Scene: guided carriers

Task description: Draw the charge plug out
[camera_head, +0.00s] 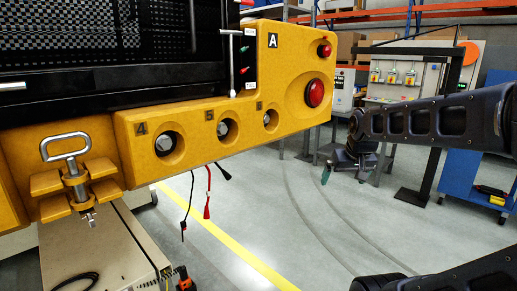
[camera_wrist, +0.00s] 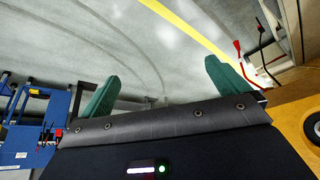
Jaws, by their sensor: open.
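The yellow carrier (camera_head: 190,115) fills the left of the head view. Its front panel has three round recesses with grey metal parts: a left one (camera_head: 167,143), a middle one (camera_head: 223,127) and a right one (camera_head: 267,118). Black and red leads with a red connector (camera_head: 207,211) and a black connector (camera_head: 223,171) hang below the panel. I cannot tell which part is the charge plug. My gripper (camera_head: 326,174) is right of the panel, apart from it. In the wrist view my gripper (camera_wrist: 162,82) has its green fingers wide apart with nothing between them.
A metal-handled pin (camera_head: 68,165) stands in a yellow bracket at left, above a beige box (camera_head: 95,255). A red button (camera_head: 315,93) is on the panel's right end. A blue cart (camera_head: 470,160) stands at far right. The grey floor between is mostly clear.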

